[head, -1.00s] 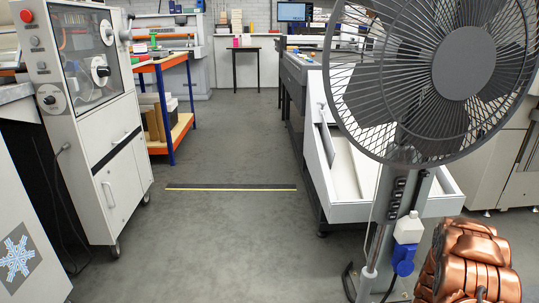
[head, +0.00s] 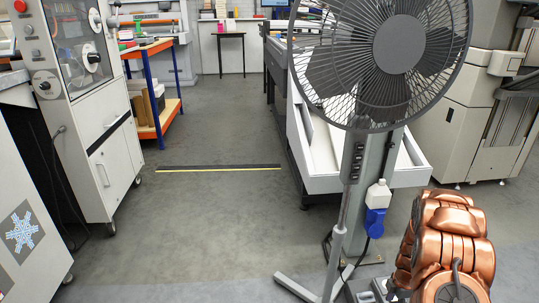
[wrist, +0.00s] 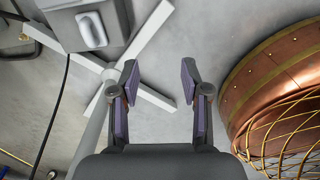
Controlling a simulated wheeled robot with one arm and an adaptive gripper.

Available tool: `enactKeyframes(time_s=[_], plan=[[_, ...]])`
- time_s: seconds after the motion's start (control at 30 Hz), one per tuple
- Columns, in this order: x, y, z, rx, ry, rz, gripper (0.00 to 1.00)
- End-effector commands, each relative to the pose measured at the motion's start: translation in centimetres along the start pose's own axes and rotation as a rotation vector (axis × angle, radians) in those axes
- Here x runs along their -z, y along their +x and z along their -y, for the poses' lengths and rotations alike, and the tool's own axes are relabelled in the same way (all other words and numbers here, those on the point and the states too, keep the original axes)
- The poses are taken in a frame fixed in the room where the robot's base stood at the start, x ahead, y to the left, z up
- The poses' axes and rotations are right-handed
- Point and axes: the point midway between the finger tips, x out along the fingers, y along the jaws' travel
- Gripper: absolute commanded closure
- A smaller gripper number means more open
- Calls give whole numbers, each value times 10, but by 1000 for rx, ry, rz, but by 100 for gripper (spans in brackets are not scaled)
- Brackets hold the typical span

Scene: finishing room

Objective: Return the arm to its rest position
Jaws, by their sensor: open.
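My gripper (wrist: 159,75) shows in the wrist view with its two purple-padded fingers apart and nothing between them. It hangs over the grey floor, near the pale crossed feet (wrist: 150,30) of a stand. My gripper does not show in the head view. A ribbed copper-coloured shape (head: 447,245) fills the lower right of the head view; I cannot tell what it is. In the wrist view, a curved copper surface (wrist: 275,80) with rivets and gold wire lies right of the fingers, apart from them.
A grey pedestal fan (head: 400,45) stands close in front at right. A white-sided machine (head: 410,165) is behind it. A wheeled cabinet (head: 112,165) is at left, with an orange-and-blue shelf (head: 160,125) beyond. A yellow-striped strip (head: 220,168) crosses the open aisle floor.

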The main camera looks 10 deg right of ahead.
Motion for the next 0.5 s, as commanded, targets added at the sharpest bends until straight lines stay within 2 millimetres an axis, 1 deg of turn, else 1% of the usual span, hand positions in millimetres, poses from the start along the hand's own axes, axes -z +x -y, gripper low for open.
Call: enactKeyframes(time_s=[0.03,0.27,0.37,0.47,0.5], plan=[[3,-14,-1,-1,10,2,54],[22,-63,-3,8,84,2,54],[34,-95,-5,10,129,4,54],[52,-136,-4,17,189,3,54],[60,-155,-4,18,217,4,54]])
